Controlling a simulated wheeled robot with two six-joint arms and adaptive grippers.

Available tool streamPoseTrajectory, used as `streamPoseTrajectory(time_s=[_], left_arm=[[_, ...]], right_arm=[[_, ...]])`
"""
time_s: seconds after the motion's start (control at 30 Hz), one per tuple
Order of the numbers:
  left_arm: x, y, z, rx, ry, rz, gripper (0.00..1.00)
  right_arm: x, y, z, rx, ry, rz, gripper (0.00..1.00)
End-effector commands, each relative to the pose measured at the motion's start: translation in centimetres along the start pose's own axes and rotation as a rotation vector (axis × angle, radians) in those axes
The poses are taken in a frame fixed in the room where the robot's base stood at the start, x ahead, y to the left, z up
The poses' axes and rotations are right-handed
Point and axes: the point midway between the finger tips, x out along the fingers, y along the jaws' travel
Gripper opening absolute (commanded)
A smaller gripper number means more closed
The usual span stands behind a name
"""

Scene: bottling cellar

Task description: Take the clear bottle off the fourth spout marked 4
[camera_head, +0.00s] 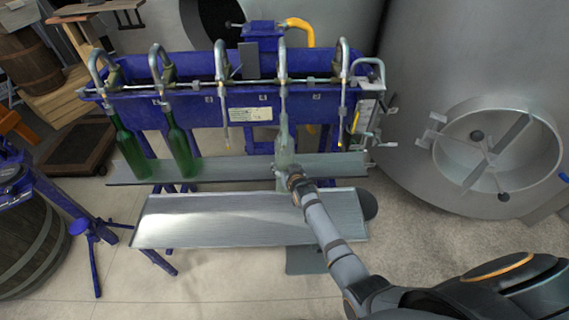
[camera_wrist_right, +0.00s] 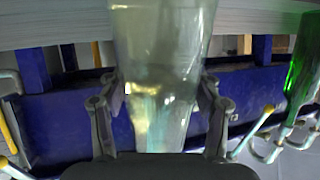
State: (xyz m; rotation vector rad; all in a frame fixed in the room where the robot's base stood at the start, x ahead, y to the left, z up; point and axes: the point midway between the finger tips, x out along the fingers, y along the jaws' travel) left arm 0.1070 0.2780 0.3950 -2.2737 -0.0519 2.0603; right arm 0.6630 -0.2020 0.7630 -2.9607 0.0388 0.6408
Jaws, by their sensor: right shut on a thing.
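The clear bottle (camera_head: 284,132) stands upright under the fourth spout (camera_head: 282,65), its neck up around the spout's tube. In the head view its lower part is partly hidden by my right gripper (camera_head: 291,172), which reaches in from the front. In the right wrist view the clear bottle (camera_wrist_right: 163,60) fills the middle, between the two fingers of my right gripper (camera_wrist_right: 160,112), which is shut on it. Whether the bottle's base touches the shelf is hard to tell. My left gripper is not in view.
Two green bottles (camera_head: 130,150) (camera_head: 180,145) hang at the first two spouts on the left. The third and fifth spouts are empty. A metal shelf (camera_head: 230,168) runs below the spouts, and a sloped metal tray (camera_head: 220,222) lies in front. A steel tank (camera_head: 440,70) stands at right.

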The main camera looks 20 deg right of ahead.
Motion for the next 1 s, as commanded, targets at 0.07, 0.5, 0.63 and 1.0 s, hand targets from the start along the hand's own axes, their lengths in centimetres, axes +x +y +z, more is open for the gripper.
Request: streamPoseTrajectory(time_s=[0.07,0.5,0.63,1.0], left_arm=[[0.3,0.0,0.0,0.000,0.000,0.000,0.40],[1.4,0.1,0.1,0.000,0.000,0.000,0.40],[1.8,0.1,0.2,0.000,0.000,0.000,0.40],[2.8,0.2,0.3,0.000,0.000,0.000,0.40]], right_arm=[[0.1,-0.1,0.1,0.000,0.011,-0.002,0.01],[0.1,-0.1,2.6,-0.001,0.011,-0.002,0.01],[0.1,-0.1,3.4,0.000,0.011,-0.002,0.01],[0.1,-0.1,5.6,0.000,0.011,-0.002,0.01]])
